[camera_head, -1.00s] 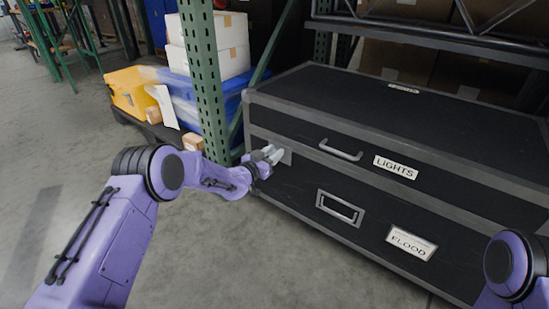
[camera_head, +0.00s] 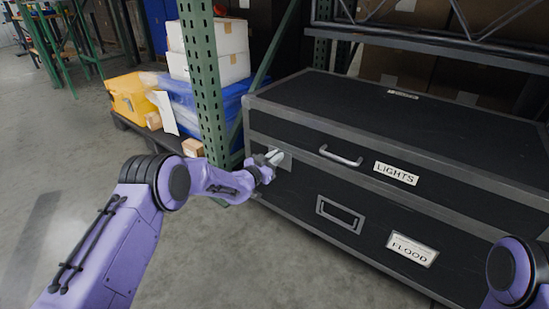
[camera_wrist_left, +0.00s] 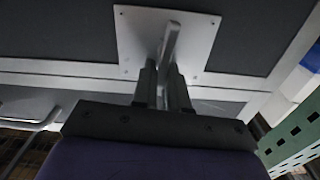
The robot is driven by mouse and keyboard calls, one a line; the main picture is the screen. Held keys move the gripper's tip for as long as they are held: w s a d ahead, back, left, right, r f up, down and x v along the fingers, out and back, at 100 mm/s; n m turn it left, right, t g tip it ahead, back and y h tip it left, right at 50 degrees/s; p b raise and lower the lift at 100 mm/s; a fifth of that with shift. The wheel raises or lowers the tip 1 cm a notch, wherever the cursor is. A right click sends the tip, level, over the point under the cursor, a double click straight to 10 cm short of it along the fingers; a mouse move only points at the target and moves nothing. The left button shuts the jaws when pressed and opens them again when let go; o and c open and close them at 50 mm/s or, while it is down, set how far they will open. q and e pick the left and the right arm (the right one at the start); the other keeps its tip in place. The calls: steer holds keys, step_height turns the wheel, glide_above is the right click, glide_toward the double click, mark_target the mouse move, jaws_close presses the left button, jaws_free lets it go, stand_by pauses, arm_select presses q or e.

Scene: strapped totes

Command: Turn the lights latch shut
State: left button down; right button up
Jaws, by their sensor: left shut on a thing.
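The black case (camera_head: 390,130) with grey edging carries a "LIGHTS" label (camera_head: 396,173) on its front. The lights latch is a metal plate (camera_head: 285,160) with a raised lever near the case's left front corner. In the left wrist view the plate (camera_wrist_left: 136,42) and its lever (camera_wrist_left: 170,45) show up close. My left gripper (camera_head: 271,159) is at the latch; in the wrist view its fingers (camera_wrist_left: 163,85) are shut on the lever, one on each side. My right gripper is out of view; only part of my right arm shows at the lower right.
A bar handle (camera_head: 341,156) and a recessed handle (camera_head: 340,213) are on the case front, with a "FLOOD" label (camera_head: 412,249) below. A green rack post (camera_head: 205,80) stands just left of the case. The floor in front is clear.

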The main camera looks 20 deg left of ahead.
mark_target(286, 162)
arm_select(q)
steer(key=m, duration=0.3)
steer(key=d+f+m, duration=0.1)
steer(key=m, duration=0.2)
steer(key=d+m+b, duration=0.1)
steer(key=m, duration=0.2)
steer(key=shift+s+f+m, duration=0.15)
steer(key=shift+s+m, duration=0.15)
steer(key=shift+s, duration=0.05)
steer(key=m, duration=0.1)
steer(key=m+b, duration=0.1)
steer(key=shift+d+f+m, duration=0.1)
steer(key=shift+f+m, duration=0.25)
steer(key=shift+m, duration=0.05)
steer(key=shift+s+f+m+b, duration=0.15)
steer(key=shift+m+b, duration=0.35)
steer(key=shift+m, duration=0.3)
steer(key=shift+f+m+b, duration=0.2)
steer(key=shift+m+b, duration=0.3)
steer(key=shift+m, duration=1)
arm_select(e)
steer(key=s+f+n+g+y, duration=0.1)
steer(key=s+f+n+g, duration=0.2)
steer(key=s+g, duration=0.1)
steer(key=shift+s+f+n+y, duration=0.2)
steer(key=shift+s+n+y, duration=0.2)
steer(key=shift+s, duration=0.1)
arm_select(q)
steer(key=shift+b, duration=0.3)
